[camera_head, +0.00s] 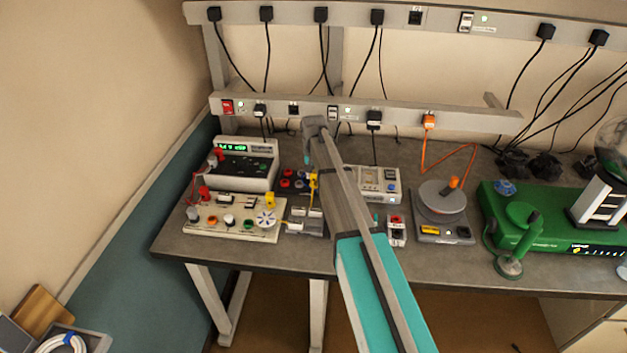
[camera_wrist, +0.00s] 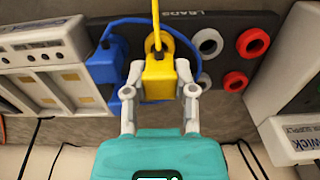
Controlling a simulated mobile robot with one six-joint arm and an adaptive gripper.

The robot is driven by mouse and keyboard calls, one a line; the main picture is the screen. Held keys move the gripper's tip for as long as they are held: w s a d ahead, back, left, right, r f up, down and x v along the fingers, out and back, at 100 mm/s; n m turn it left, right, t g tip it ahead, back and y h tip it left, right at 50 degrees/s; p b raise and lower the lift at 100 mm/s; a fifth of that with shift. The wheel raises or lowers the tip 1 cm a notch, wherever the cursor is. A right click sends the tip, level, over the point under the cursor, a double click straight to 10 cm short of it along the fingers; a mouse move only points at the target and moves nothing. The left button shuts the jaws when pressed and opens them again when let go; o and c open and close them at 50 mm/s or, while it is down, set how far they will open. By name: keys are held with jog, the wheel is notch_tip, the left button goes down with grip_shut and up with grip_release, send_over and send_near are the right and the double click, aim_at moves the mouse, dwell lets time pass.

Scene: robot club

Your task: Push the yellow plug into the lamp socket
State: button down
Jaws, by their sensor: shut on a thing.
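The yellow plug (camera_wrist: 160,75) with its yellow cord shows in the wrist view, between the two fingers of my gripper (camera_wrist: 160,88), which is shut on it. The plug is at the dark rack marked LEADS (camera_wrist: 185,28); I cannot tell whether it is seated in it or just above it. In the head view the yellow plug (camera_head: 313,180) shows as a small patch beside my arm, and my gripper is mostly hidden there. I cannot pick out the lamp socket for certain in either view.
A blue plug (camera_wrist: 106,65) with a blue cord is close beside the yellow one. Red rings (camera_wrist: 252,42) are on the rack. A white board with knobs (camera_head: 205,220), a meter with a green display (camera_head: 246,165) and a round-topped scale (camera_head: 441,200) stand on the bench.

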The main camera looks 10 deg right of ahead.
aim_at(314, 172)
jog(key=shift+r, duration=0.1)
dwell(0.4)
jog(key=shift+r+p, duration=1.65)
jog(key=shift+p, duration=0.1)
jog(key=c, duration=1)
grip_release()
grip_shut()
jog(key=shift+s, duration=0.15)
